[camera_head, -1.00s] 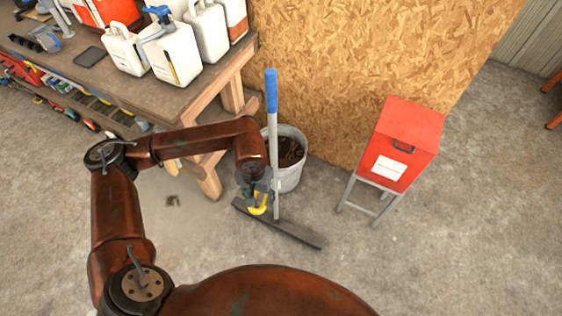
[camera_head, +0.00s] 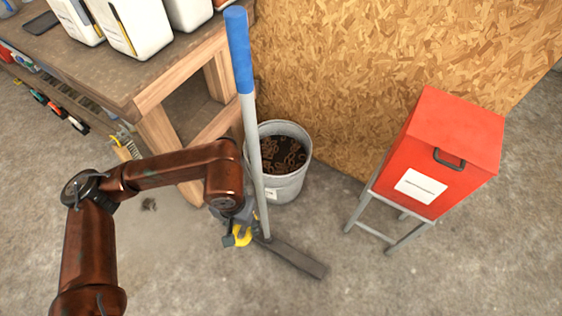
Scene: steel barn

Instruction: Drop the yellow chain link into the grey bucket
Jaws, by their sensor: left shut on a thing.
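My left gripper (camera_head: 236,228) comes in from the left and is shut on the yellow chain link (camera_head: 241,237). It holds the link low, in front of and a little left of the bucket in the picture. The gripper's fingers are partly hidden by my arm. The grey bucket (camera_head: 290,188) stands on the floor against the chipboard wall. It is open at the top and holds rusty brown chain or scrap (camera_head: 284,155). My right gripper is not in view.
A broom or squeegee with a blue-topped pole (camera_head: 256,150) stands upright between my gripper and the bucket, its dark head (camera_head: 295,262) on the floor. A wooden workbench (camera_head: 150,80) with white canisters is at left. A red box (camera_head: 440,150) on a metal stand is at right.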

